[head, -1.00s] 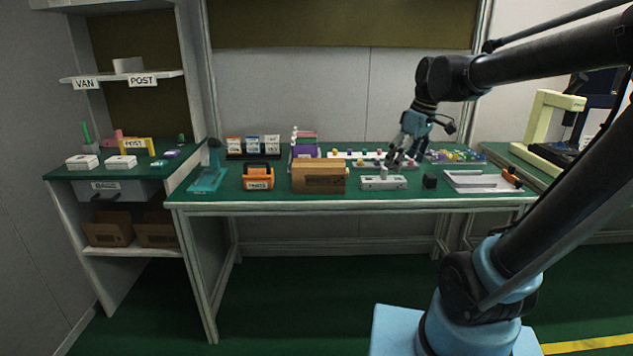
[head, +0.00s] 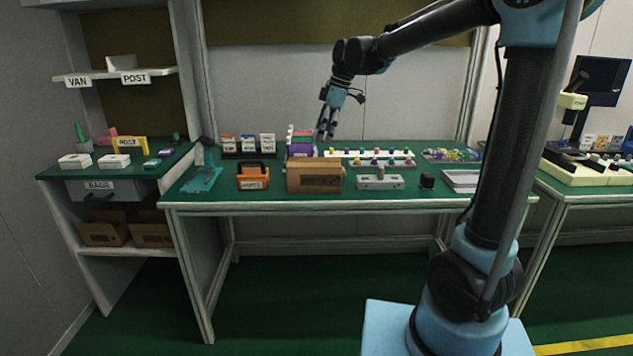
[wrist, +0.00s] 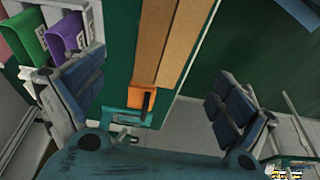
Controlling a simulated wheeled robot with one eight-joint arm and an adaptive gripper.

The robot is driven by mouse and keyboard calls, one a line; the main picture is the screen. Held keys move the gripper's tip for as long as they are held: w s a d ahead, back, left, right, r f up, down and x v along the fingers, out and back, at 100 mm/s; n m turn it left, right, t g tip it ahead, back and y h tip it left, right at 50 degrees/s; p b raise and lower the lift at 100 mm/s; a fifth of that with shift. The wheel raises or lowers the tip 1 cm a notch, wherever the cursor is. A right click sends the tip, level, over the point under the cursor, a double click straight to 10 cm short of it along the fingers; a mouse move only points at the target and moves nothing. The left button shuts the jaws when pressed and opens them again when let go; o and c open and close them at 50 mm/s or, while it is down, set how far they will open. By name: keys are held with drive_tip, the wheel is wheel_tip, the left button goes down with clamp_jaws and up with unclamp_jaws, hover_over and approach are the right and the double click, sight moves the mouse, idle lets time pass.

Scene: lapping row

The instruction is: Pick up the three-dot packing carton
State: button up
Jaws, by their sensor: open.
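A brown carton (head: 315,176) stands at the front of the green bench, between the orange box and a grey block. Dark markings on its front are too small to tell as dots. In the wrist view the carton's tan top (wrist: 170,45) runs from the upper edge down to the orange box. My gripper (head: 328,132) is open and empty above the bench, above the carton. In the wrist view its fingers (wrist: 155,98) are wide apart, with the carton's near end showing between and beyond them. Two more brown cartons (head: 103,233) (head: 152,235) sit on the lower left shelf.
An orange box (head: 253,178) stands left of the carton, and a grey block (head: 379,182) stands to its right. Purple and green holders (wrist: 62,37) are close to one finger in the wrist view. A teal tool (head: 202,178) lies at the bench's left end.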

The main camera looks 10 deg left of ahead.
sight(314, 161)
drive_tip(key=x, duration=0.9)
drive_tip(key=shift+f, duration=0.2)
drive_tip(key=shift+x, duration=2.85)
drive_tip(key=shift+s+d, duration=0.1)
drive_tip(key=c, duration=1.2)
